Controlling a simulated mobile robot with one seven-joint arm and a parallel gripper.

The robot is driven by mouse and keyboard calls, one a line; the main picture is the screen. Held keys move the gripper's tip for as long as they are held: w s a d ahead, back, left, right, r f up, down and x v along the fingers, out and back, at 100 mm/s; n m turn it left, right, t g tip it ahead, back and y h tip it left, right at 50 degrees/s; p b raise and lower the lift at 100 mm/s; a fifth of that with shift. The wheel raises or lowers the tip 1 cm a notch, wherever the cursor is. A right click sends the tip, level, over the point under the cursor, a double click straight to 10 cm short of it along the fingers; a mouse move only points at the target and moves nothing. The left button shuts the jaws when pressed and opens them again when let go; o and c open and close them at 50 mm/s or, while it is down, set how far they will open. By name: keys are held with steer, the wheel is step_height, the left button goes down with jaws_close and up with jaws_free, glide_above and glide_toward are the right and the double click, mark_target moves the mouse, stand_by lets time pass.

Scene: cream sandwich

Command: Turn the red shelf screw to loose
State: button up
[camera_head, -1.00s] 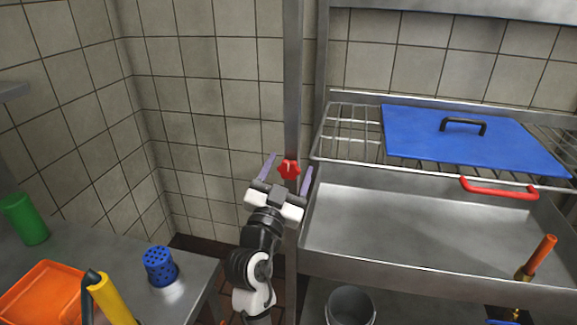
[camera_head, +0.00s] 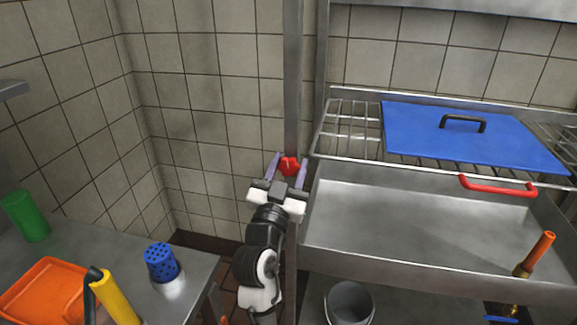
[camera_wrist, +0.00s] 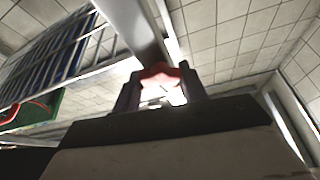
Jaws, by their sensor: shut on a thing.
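The red shelf screw (camera_head: 289,165) is a small lobed knob on the grey upright post (camera_head: 292,80) left of the rack. My gripper (camera_head: 287,168) has its two purple fingers on either side of the screw and is shut on it. In the wrist view the red screw (camera_wrist: 158,73) shows between the fingertips of my gripper (camera_wrist: 160,88), in front of the post. The lower part of the screw is washed out by bright light there.
The wire shelf (camera_head: 350,140) holds a blue board (camera_head: 450,145) with a black handle, right of the post. A metal basin (camera_head: 400,220) with a red handle (camera_head: 498,187) sits below. A counter (camera_head: 120,260) with an orange tray (camera_head: 45,290) and blue perforated cup (camera_head: 161,263) is at left.

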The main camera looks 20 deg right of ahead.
steer(key=n+t+y+p, duration=0.1)
steer(key=n, duration=0.2)
steer(key=shift+r+y+p, duration=0.15)
steer(key=shift+y+p, duration=0.15)
steer(key=shift+p, duration=0.05)
steer(key=shift+n+t+y+p, duration=0.3)
steer(key=shift+n, duration=0.6)
steer(key=o, duration=1)
steer(key=shift+c, duration=0.2)
steer(key=shift+f, duration=0.25)
